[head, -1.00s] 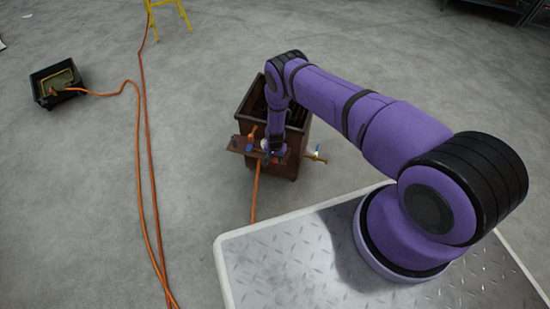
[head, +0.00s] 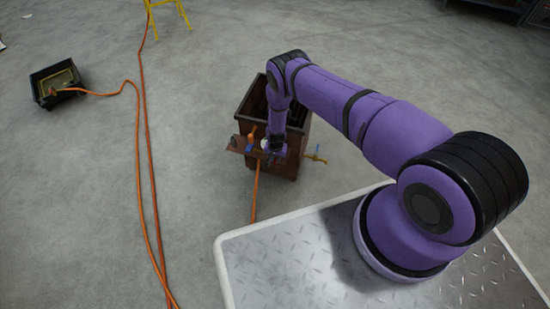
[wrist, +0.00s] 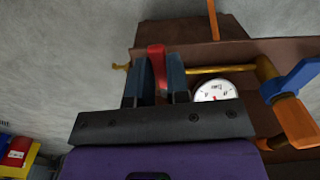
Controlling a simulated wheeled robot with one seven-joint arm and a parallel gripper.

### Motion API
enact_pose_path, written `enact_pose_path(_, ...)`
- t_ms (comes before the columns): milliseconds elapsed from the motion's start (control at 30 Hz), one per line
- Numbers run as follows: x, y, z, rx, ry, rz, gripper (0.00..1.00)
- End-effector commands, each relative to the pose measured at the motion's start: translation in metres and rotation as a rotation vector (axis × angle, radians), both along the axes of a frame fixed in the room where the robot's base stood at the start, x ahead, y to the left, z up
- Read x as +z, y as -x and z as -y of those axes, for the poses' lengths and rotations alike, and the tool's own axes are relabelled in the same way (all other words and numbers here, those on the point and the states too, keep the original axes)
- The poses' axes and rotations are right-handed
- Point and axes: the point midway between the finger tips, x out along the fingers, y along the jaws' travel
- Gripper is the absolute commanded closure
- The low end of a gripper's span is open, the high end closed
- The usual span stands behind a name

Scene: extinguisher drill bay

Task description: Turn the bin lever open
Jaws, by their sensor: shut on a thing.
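The dark brown bin (head: 258,105) stands on the floor in front of my platform, open at the top. Pipework is on its near side. In the wrist view a red lever (wrist: 157,56) stands between the two dark fingers of my gripper (wrist: 158,70), which are shut on it. A brass pipe (wrist: 205,70) and a round white gauge (wrist: 214,91) lie just right of the fingers. Further right is an orange fitting with a blue lever (wrist: 294,80). In the head view my gripper (head: 274,157) is at the bin's near side, and my arm hides the red lever.
An orange hose (head: 255,195) runs from the bin's near side down the floor. Other orange hoses (head: 148,185) cross the floor at left, one leading to a black tub (head: 57,80). A yellow stand (head: 167,14) is at the back. Much floor is clear.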

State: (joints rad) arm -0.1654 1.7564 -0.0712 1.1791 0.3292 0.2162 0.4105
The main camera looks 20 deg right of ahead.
Motion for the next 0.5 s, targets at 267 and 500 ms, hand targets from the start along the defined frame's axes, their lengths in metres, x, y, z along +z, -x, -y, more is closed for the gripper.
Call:
enact_pose_path(267, 0.000, 0.005, 0.010, 0.203, -0.001, -0.002, 1.00)
enact_pose_path(500, 0.000, 0.008, 0.022, 0.431, 0.000, -0.001, 1.00)
